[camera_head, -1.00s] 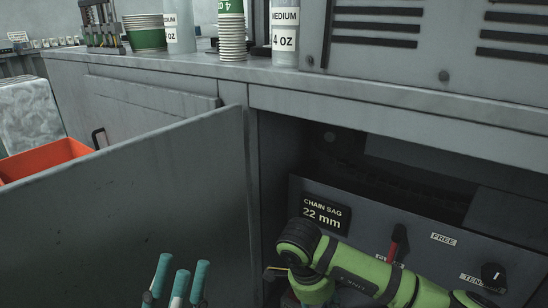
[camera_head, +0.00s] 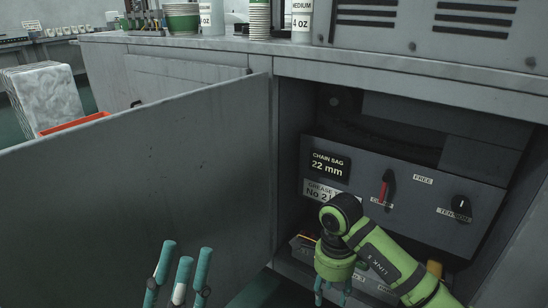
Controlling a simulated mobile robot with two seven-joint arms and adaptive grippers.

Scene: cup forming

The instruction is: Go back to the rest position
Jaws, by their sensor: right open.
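My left gripper (camera_head: 184,268) shows at the lower left, in front of the open grey door (camera_head: 130,210). Its teal fingers point up, stand apart and hold nothing that I can see. My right gripper (camera_head: 332,292) hangs under the green wrist of my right arm, at the opening of the cabinet (camera_head: 292,160). Its teal fingers point down, open, with nothing seen between them. The lower ends are near the bottom of the view.
Inside the cabinet, a grey panel (camera_head: 410,215) carries a "CHAIN SAG 22 mm" plate (camera_head: 330,166), a red lever (camera_head: 385,190) and a black "TENSION" knob (camera_head: 461,208). The door stands open to the left. Cup stacks (camera_head: 183,18) stand on the counter. An orange bin (camera_head: 75,123) is behind the door.

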